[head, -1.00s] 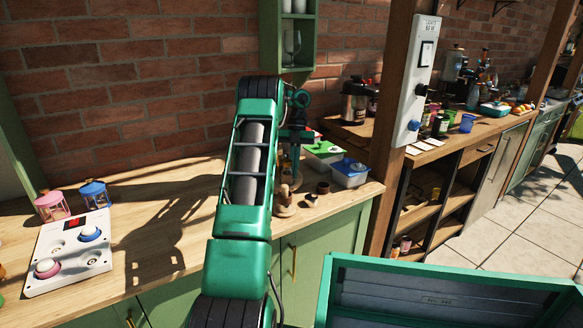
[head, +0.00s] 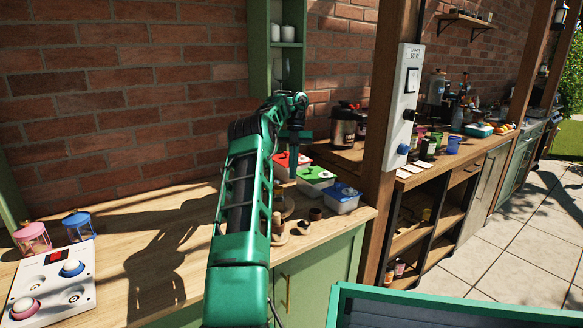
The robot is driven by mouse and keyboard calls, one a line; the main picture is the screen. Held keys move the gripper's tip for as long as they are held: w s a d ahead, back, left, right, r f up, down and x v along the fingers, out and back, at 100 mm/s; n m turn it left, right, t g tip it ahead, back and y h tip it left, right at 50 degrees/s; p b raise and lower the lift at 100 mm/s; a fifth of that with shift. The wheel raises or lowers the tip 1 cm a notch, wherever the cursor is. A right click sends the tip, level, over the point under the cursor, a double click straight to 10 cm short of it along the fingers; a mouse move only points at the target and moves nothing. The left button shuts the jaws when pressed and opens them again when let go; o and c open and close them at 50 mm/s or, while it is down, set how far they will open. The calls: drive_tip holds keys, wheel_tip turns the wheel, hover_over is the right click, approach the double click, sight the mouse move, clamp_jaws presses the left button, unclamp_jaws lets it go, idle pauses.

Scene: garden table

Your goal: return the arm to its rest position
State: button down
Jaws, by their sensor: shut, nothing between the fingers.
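My green arm rises through the middle of the head view and bends at the top. Its end points down over the counter (head: 150,235). My gripper (head: 293,172) is small and dark at the lower end, shut and empty. It hangs in front of the red-lidded box, near some brown wooden pieces. My arm hides part of the counter behind it.
Boxes with red (head: 287,160), green (head: 315,175) and blue (head: 342,198) lids stand close to the gripper. Small brown cups (head: 315,214) stand nearby. A wooden post (head: 381,130) with a switch box (head: 404,100) is to the right.

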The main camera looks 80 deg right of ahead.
drive_tip(key=shift+v, duration=0.9)
drive_tip(key=shift+s, duration=0.15)
drive_tip(key=w+a+r+n, duration=0.1)
drive_tip(key=w+a+n, duration=0.1)
drive_tip(key=w+a+r+n, duration=0.1)
drive_tip(key=w+r+n, duration=0.1)
drive_tip(key=shift+w+a+r+g, duration=0.2)
drive_tip(key=shift+a+g, duration=0.1)
drive_tip(key=shift+a, duration=0.1)
drive_tip(key=w+a+r+n+h, duration=0.1)
drive_tip(key=w+a+r+n, duration=0.15)
drive_tip(key=a+n, duration=0.4)
drive_tip(key=w+a+r+n+g+h, duration=0.1)
drive_tip(key=w+a+n, duration=0.3)
drive_tip(key=a+n, duration=0.3)
drive_tip(key=w+a+r+n+h, duration=0.15)
drive_tip(key=w+a+n, duration=0.3)
drive_tip(key=a, duration=0.45)
drive_tip(key=s+a+f+n, duration=0.2)
drive_tip(key=a+f+n, duration=0.1)
drive_tip(key=a+n, duration=0.5)
drive_tip(key=s+a+f+n+t, duration=0.1)
drive_tip(key=a+f+n, duration=0.3)
drive_tip(key=a+n, duration=0.4)
drive_tip(key=s+a+f+n+t, duration=0.1)
drive_tip(key=s+a+f+n, duration=0.2)
drive_tip(key=a+n, duration=0.5)
drive_tip(key=a+f, duration=0.1)
drive_tip(key=a, duration=0.6)
drive_tip(key=shift+h, duration=0.35)
